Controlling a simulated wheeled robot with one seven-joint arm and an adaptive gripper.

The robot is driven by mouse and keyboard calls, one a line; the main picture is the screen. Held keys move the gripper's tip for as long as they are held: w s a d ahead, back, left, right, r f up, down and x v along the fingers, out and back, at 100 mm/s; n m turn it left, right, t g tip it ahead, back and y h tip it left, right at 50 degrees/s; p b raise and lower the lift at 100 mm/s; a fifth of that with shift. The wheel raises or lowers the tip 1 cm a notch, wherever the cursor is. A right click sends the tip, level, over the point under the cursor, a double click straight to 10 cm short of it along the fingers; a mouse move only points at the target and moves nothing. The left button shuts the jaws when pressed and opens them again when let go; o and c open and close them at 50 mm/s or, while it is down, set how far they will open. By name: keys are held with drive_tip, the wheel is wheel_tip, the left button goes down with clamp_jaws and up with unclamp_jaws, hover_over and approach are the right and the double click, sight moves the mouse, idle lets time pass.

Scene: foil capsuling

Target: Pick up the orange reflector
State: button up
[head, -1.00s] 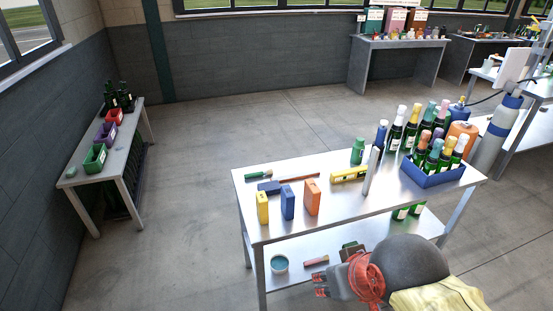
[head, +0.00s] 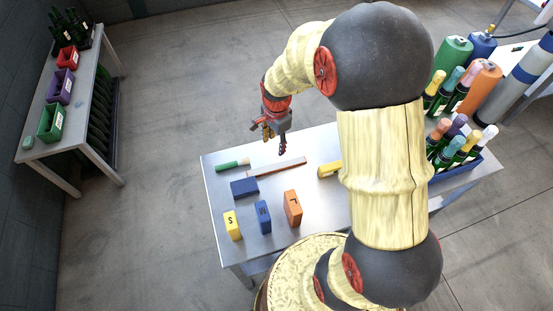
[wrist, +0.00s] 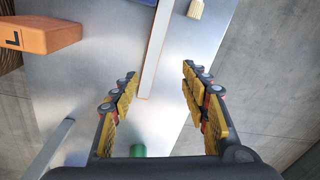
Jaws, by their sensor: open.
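I cannot make out anything that is clearly a reflector. The orange thing on the metal table (head: 330,230) is an upright block marked L (head: 292,208), right of a blue block (head: 263,217). In the wrist view the orange block (wrist: 45,36) is at the upper left, outside the jaws. My gripper (head: 275,141) is open and empty, pointing down over the table's far side. A thin reddish-brown and grey bar (head: 280,167) lies flat below it. In the wrist view the bar (wrist: 158,45) ends between the jaws, below the fingertips (wrist: 160,75).
A blue crate of bottles (head: 462,178) stands at the right. My arm hides part of the table.

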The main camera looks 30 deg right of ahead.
sight(280, 165)
drive_tip(key=f+m, duration=0.1)
drive_tip(key=f, duration=0.1)
drive_tip(key=d+f+m, duration=0.1)
drive_tip(key=f, duration=0.2)
drive_tip(key=d+f+m+g+p, duration=0.1)
drive_tip(key=f, duration=0.2)
drive_tip(key=shift+f+m, duration=0.15)
drive_tip(key=shift+m, duration=0.15)
drive_tip(key=f, duration=0.3)
drive_tip(key=f+b, duration=0.1)
drive_tip(key=f, duration=0.1)
drive_tip(key=shift+s+f, duration=0.25)
drive_tip(key=shift+f, duration=0.1)
drive_tip(key=shift+r, duration=0.1)
drive_tip(key=shift+c, duration=1.1)
clamp_jaws()
